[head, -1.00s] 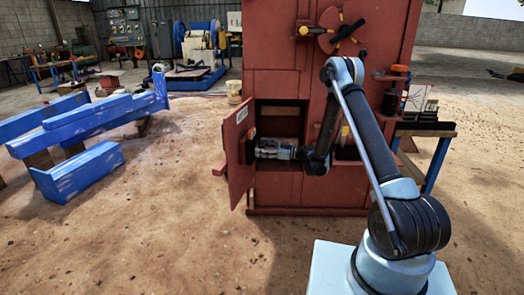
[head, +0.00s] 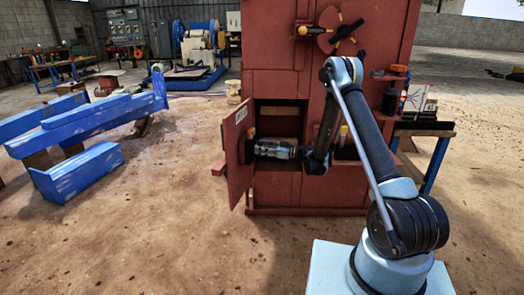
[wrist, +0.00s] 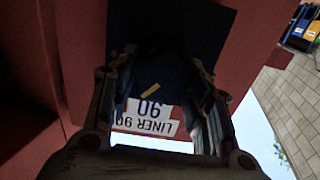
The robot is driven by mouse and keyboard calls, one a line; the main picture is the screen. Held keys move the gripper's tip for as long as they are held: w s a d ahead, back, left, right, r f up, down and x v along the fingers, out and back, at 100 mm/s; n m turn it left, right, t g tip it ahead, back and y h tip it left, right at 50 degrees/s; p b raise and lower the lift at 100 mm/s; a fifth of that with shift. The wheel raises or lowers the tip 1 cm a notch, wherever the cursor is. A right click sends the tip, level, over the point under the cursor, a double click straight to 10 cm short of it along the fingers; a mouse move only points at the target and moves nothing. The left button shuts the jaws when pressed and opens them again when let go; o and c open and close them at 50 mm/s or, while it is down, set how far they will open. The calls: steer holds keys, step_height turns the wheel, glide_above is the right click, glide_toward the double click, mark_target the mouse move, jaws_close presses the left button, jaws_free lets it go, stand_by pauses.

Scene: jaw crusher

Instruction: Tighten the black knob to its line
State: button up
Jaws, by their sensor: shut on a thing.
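The black knob (wrist: 165,75) is a dark shape between my gripper's fingers in the wrist view, with a short yellow mark (wrist: 150,88) near its lower edge. It is in deep shadow and its outline is hard to make out. My gripper (head: 257,148) reaches left to the inner side of the open red door (head: 238,165) and is shut on the knob. In the wrist view my gripper (wrist: 162,80) has one finger on each side of it. I cannot tell how the yellow mark lies against any line.
A white label (wrist: 145,118) reading upside down shows beyond the fingers. The red crusher housing (head: 285,85) stands close around my arm, with an open compartment (head: 280,125) beside the door. A bladed wheel (head: 340,30) is above. Blue beams (head: 85,120) lie left; bare ground lies between.

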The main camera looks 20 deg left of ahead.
steer(key=m, duration=0.4)
steer(key=shift+w, duration=0.2)
steer(key=m, duration=0.4)
steer(key=shift+w+f, duration=0.1)
steer(key=shift+w, duration=0.05)
steer(key=m, duration=0.4)
steer(key=shift+w+d+f+m, duration=0.1)
steer(key=shift+m, duration=0.2)
steer(key=shift+f+m, duration=0.1)
steer(key=shift+m, duration=1.8)
steer(key=o, duration=1.1)
